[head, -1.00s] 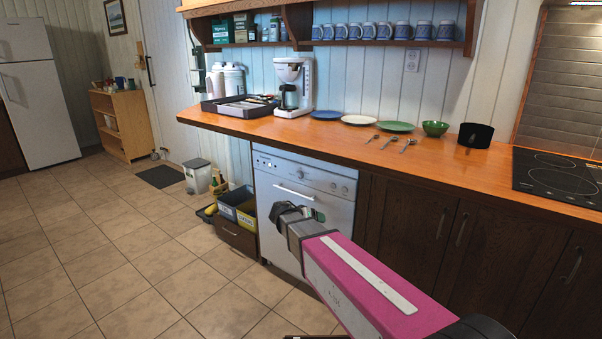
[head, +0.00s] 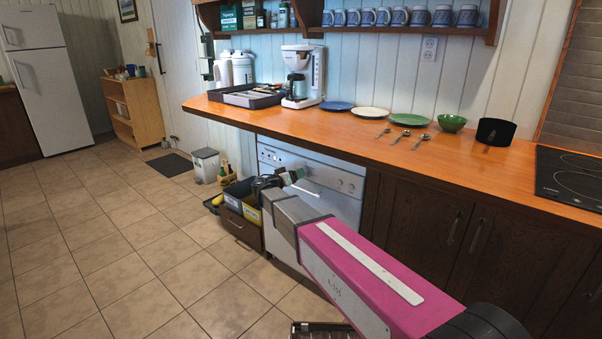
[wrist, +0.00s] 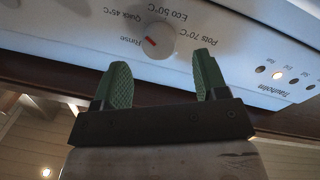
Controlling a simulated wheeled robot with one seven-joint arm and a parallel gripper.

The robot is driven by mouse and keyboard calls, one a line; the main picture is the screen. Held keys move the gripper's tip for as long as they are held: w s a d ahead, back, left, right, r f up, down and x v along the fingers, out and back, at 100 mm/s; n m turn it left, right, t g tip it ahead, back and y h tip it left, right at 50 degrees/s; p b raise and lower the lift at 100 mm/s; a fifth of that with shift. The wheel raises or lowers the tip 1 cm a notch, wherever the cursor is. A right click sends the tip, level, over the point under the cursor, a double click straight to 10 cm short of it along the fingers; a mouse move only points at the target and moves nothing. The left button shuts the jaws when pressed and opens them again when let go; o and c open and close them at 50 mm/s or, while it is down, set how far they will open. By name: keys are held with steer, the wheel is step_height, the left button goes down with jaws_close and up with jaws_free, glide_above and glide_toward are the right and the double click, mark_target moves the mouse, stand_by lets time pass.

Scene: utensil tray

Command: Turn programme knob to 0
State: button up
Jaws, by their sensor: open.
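The white dishwasher (head: 330,208) stands under the wooden counter. Its programme knob (wrist: 161,40) is a round white dial on the front panel, upside down in the wrist view. Its red mark lies on the left side, by the words Rinse and Quick 45°C. Eco 50°C and Pots 70°C are printed around it; no 0 can be seen. My gripper (wrist: 162,78) is open, with its two green fingers apart and the knob beyond the gap between them. They do not appear to touch it. In the head view my gripper (head: 284,180) is before the panel and the knob cannot be made out.
Indicator lights (wrist: 277,75) and the brand name sit on the panel at the right in the wrist view. The counter (head: 350,133) overhangs the panel. The tiled floor at left is clear.

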steer(key=shift+x, duration=1.9)
steer(key=shift+c, duration=0.3)
steer(key=c, duration=0.9)
steer(key=shift+o, duration=0.2)
